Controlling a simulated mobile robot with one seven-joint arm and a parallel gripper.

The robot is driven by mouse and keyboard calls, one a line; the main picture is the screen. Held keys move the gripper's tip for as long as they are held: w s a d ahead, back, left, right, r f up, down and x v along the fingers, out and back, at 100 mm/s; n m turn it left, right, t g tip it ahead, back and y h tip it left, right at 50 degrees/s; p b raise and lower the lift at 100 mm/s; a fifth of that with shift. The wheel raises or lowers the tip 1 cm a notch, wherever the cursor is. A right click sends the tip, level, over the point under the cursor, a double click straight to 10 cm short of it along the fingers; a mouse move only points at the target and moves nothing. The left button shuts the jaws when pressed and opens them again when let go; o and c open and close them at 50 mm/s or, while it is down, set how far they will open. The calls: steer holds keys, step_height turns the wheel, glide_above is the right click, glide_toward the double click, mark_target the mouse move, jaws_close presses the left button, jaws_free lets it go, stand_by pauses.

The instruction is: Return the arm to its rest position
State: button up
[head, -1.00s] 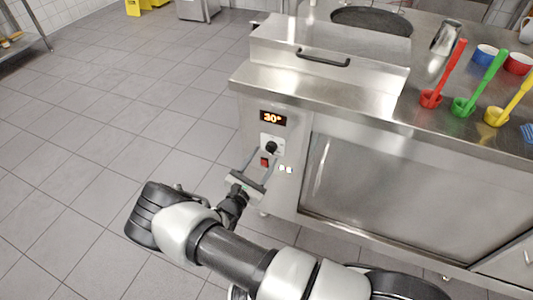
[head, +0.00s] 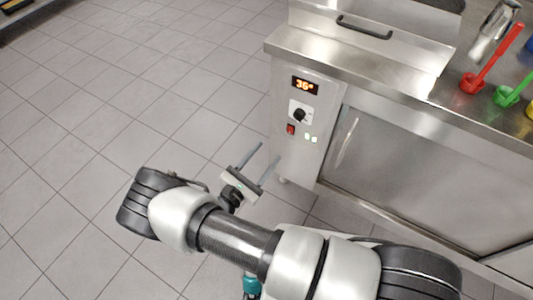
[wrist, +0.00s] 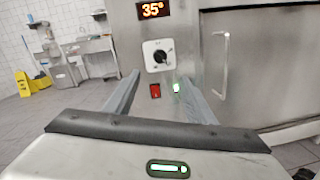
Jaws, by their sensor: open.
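My gripper (head: 260,162) is open and empty in the head view, held over the tiled floor to the left of the steel cooking unit (head: 428,185). Its two fingers point up toward the unit's control panel, apart from it. In the wrist view my gripper (wrist: 160,98) shows both fingers spread, with the panel's black knob (wrist: 159,56) and red switch (wrist: 155,91) seen between and above them. The lit display (head: 305,85) sits above the knob. My arm runs from the lower right of the head view, bent at the elbow on the left.
The unit's counter edge (head: 340,65) overhangs the panel, with a black-handled lid (head: 365,27) on top. Red (head: 492,60) and green (head: 515,85) ladles stand at the right. A yellow floor sign (wrist: 33,84) is far back. The tiled floor at left is clear.

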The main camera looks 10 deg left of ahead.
steer(key=shift+r, duration=0.1)
steer(key=s+d+r+m+g+y, duration=0.1)
steer(key=s+d+r+m+g, duration=0.1)
steer(key=d+r+m+g, duration=0.95)
steer(key=s+d+r+m+g+y, duration=0.1)
steer(key=s+d+r+m+g, duration=0.3)
steer(key=d+r+m, duration=0.85)
steer(key=s+r+m+t+y, duration=0.25)
steer(key=s+r, duration=0.25)
steer(key=r, duration=0.4)
steer(key=s+r+m+t+y, duration=0.2)
steer(key=s+r+y, duration=0.25)
steer(key=r, duration=0.35)
step_height(320, 180, up, 20)
steer(key=h+p, duration=0.1)
steer(key=p, duration=1.9)
steer(key=shift+d+f+n, duration=0.15)
steer(key=shift+d+n, duration=0.05)
steer(key=shift+n, duration=0.15)
